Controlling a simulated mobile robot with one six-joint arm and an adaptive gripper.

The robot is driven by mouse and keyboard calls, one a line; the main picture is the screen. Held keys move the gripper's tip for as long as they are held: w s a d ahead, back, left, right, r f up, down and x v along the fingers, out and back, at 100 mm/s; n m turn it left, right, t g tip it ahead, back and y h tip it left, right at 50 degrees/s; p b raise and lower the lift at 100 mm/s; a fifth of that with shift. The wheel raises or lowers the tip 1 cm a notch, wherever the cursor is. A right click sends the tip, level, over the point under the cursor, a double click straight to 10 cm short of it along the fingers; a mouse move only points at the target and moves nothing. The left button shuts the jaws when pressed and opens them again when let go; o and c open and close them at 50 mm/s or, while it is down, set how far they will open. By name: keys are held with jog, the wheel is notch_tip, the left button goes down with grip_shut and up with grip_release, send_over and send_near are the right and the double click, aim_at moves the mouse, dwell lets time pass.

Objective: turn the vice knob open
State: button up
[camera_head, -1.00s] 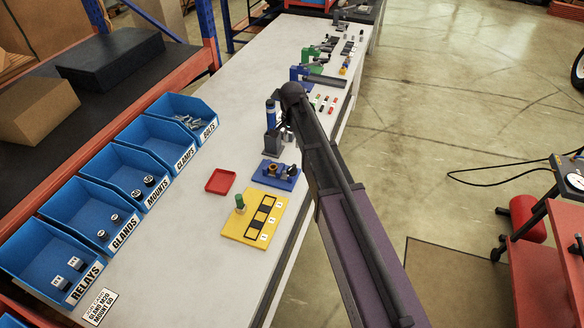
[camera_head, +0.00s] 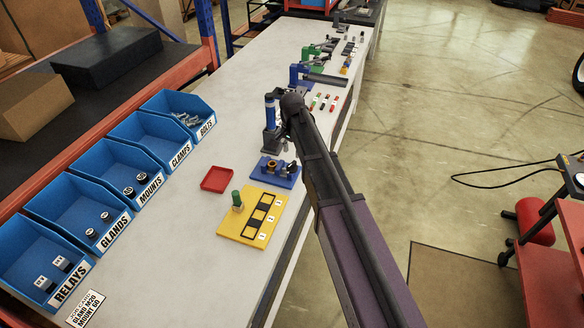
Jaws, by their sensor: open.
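A small dark grey vice-like stand (camera_head: 271,139) is on the white bench, with an upright blue cylinder (camera_head: 269,108) at it. I cannot make out its knob, which is too small or hidden behind my arm. My gripper (camera_head: 287,132) is just right of the stand, mostly hidden by my dark arm. Its jaws are open. I cannot tell whether they touch the stand or surround anything.
A blue plate with small fittings (camera_head: 283,181), a yellow board with a green-topped part (camera_head: 239,229) and a red tray (camera_head: 216,179) are nearer on the bench (camera_head: 172,238). Blue bins (camera_head: 117,160) line the left. Green and blue devices stand farther back.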

aim_at(292, 164)
jog(key=shift+f+b, duration=2.75)
jog(key=shift+f, duration=0.3)
grip_shut()
